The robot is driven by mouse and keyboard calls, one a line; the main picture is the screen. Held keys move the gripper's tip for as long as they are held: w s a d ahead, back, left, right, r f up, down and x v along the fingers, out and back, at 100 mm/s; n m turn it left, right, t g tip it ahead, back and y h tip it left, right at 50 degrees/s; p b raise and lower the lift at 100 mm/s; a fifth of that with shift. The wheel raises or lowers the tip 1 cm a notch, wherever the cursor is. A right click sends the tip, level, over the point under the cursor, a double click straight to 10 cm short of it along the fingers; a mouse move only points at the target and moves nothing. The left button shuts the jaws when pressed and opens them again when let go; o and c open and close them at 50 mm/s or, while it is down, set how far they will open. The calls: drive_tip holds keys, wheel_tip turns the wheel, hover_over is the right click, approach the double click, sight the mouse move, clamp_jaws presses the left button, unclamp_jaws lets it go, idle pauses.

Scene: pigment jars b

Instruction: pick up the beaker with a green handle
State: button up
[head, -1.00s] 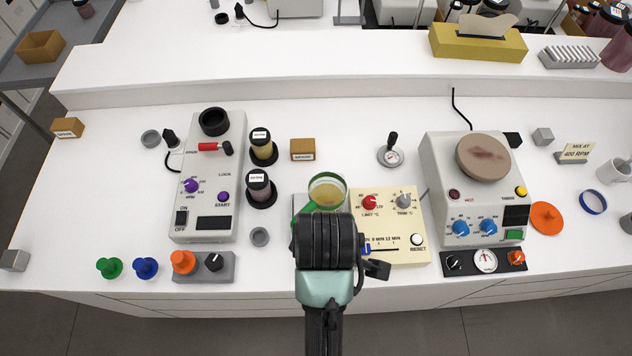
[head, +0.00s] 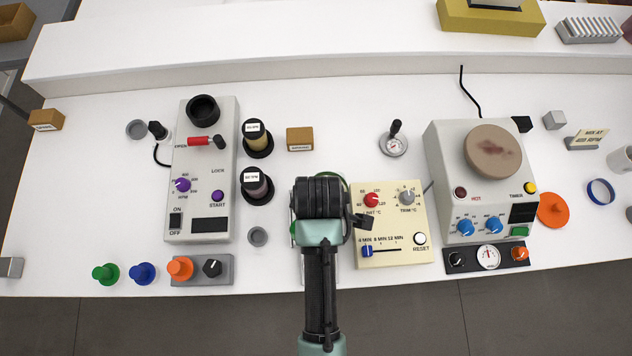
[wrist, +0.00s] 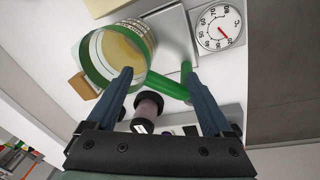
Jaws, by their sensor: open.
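The beaker (wrist: 118,52) shows at the upper left of the wrist view, with a green band, a scale on its wall and a yellowish content. Its green handle (wrist: 168,87) reaches out into the gap between the fingers of my gripper (wrist: 164,78). The gripper is open, and nothing is gripped. I cannot tell whether a finger touches the handle. In the head view my gripper (head: 319,197) covers nearly all of the beaker; only slivers of green show at its edges.
The cream control box (head: 392,232) stands right beside the gripper. A small grey cup (head: 258,236), two dark-capped jars (head: 257,185) and a brown box (head: 300,139) stand to the left and behind. The hotplate unit (head: 480,180) is farther right.

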drive_tip(key=shift+w+f+p, duration=0.1)
drive_tip(key=shift+w+f, duration=0.05)
drive_tip(key=shift+f, duration=0.75)
drive_tip(key=shift+w+f+p, duration=0.15)
drive_tip(key=shift+w+f, duration=0.05)
drive_tip(key=shift+f, duration=0.7)
drive_tip(key=shift+w+f+p, duration=0.1)
drive_tip(key=shift+w+f, duration=0.05)
drive_tip(key=shift+f, duration=0.75)
clamp_jaws()
drive_tip(key=shift+w+r, duration=0.1)
drive_tip(key=shift+r, duration=0.05)
